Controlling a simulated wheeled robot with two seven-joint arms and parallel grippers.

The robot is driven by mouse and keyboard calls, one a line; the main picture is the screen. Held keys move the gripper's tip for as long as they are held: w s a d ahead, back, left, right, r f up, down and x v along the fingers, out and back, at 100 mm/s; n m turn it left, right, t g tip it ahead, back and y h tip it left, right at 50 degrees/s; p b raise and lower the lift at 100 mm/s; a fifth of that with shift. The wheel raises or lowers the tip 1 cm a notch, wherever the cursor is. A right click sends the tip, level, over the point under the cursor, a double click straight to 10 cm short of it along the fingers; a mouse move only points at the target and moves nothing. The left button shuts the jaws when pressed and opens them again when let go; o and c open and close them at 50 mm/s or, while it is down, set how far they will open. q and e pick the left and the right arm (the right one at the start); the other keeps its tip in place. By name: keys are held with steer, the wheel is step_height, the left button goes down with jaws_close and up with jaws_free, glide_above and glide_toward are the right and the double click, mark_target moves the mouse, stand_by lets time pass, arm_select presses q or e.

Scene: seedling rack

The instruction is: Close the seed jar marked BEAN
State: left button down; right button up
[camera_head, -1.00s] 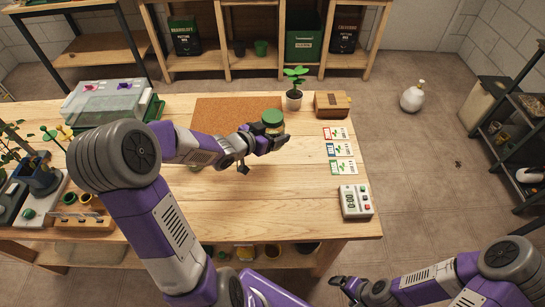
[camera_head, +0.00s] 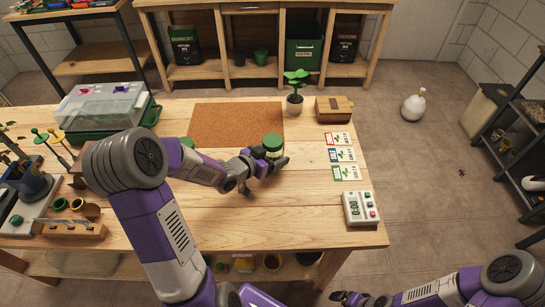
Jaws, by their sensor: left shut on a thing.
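A small jar with a green lid (camera_head: 273,141) is at the tip of my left arm, over the right middle part of the table. My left gripper (camera_head: 268,157) is shut on this jar. The jar's lower part is largely hidden by the fingers, and I can read no marking on it. Whether the lid is seated tightly cannot be told. Another green round top (camera_head: 187,143) shows partly behind my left arm. My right gripper (camera_head: 347,299) is low at the bottom edge, away from the table; its jaws are too small to judge.
A cork mat (camera_head: 237,122) lies behind the jar. A potted seedling (camera_head: 295,99), a wooden box (camera_head: 333,109), seed cards (camera_head: 343,155) and a timer (camera_head: 360,209) stand along the right side. A propagator tray (camera_head: 105,110) is at left. The wood right of the mat is partly clear.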

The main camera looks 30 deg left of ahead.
arm_select(q)
steer(key=shift+r, duration=0.2)
steer(key=shift+f, duration=0.15)
steer(key=shift+f, duration=0.15)
jaws_free()
steer(key=shift+s+r, duration=0.2)
steer(key=shift+r, duration=0.15)
steer(key=p+v, duration=0.4)
steer(key=v, duration=0.7)
steer(key=shift+s, duration=0.35)
